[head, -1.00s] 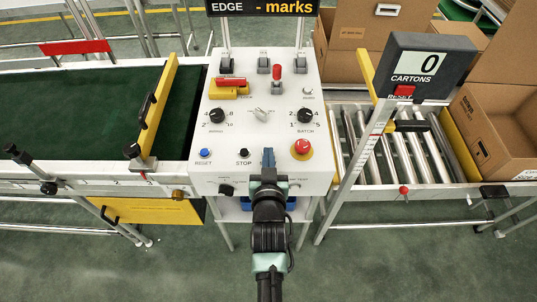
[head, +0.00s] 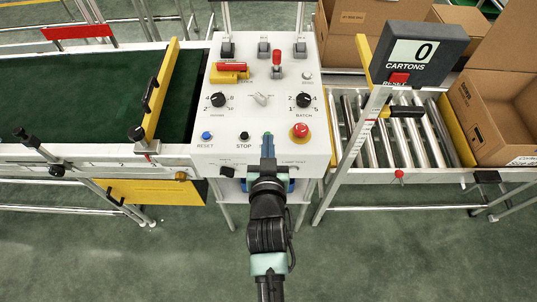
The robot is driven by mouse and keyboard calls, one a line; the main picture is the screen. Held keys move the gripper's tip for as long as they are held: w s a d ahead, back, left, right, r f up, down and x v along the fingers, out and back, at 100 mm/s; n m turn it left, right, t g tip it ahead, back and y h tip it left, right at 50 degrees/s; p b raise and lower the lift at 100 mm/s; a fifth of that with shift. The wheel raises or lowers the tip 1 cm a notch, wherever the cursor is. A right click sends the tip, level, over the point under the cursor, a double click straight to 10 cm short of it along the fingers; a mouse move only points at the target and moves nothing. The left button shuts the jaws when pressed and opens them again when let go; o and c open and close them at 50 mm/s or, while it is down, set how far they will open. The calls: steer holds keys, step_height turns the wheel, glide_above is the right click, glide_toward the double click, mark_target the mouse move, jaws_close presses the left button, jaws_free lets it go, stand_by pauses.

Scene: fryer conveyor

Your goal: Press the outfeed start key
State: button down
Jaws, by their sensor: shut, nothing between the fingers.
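The white control panel (head: 225,110) stands in front of me. Its front row has a blue RESET button (head: 206,136), a black STOP button (head: 244,135) and a red mushroom button on a yellow ring (head: 300,131). My gripper (head: 267,136) is shut and empty, with its tips between STOP and the red button. I cannot tell whether the tips touch the panel.
A green belt (head: 80,100) runs left. A roller conveyor (head: 375,135), carton counter (head: 420,52) reading 0 and open cartons (head: 495,115) are right.

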steer(key=shift+v, duration=2.4)
steer(key=shift+r, duration=0.15)
steer(key=s+p, duration=0.2)
steer(key=s, duration=2.3)
steer(key=shift+p, duration=0.3)
steer(key=shift+w, duration=0.1)
